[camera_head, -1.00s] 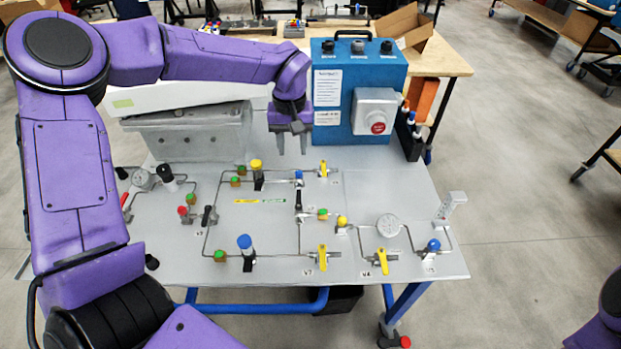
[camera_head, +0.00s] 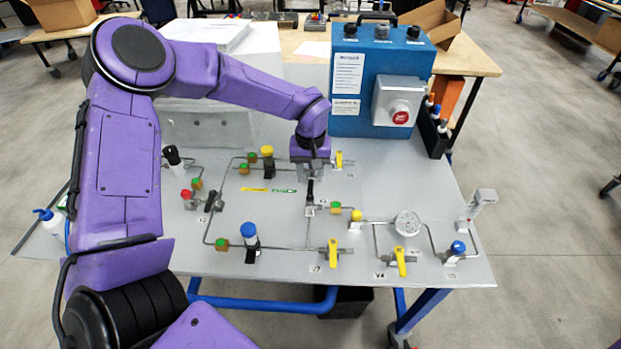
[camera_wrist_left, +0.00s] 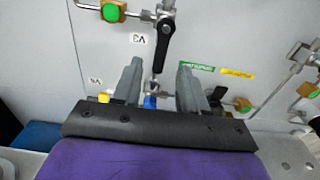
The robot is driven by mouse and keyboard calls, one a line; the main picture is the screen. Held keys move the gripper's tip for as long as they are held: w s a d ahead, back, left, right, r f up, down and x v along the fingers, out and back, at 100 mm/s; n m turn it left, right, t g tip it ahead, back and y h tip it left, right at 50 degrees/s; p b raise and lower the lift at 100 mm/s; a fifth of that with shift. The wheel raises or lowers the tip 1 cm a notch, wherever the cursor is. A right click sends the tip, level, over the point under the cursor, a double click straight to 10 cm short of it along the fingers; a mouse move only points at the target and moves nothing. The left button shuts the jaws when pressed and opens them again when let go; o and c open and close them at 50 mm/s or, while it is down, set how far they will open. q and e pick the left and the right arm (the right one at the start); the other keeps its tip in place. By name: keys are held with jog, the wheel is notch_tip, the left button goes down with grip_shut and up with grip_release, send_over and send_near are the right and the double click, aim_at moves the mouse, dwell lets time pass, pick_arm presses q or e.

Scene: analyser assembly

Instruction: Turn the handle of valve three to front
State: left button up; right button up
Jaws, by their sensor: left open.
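Valve three has a black lever handle (camera_head: 310,190) on the middle of the grey panel (camera_head: 375,182). In the left wrist view the black handle (camera_wrist_left: 163,50) runs from its fitting toward my gripper, beside an upside-down V3 label (camera_wrist_left: 138,39). In the head view it points to the back of the panel. My left gripper (camera_head: 310,178) hangs over the panel just behind the handle, fingers down. In the left wrist view it is open (camera_wrist_left: 160,65), with the handle's free end in line with the gap between the fingers. I cannot tell the height gap. My right gripper is out of view.
A yellow handle (camera_head: 339,160) and a mostly hidden blue one (camera_wrist_left: 150,101) lie close to my left gripper. Yellow valves (camera_head: 333,252) and a round gauge (camera_head: 408,223) stand toward the front right. A blue box with a red button (camera_head: 402,117) stands at the back.

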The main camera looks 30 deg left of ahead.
aim_at(310, 190)
pick_arm(q)
jog(key=shift+f, duration=1.35)
grip_shut()
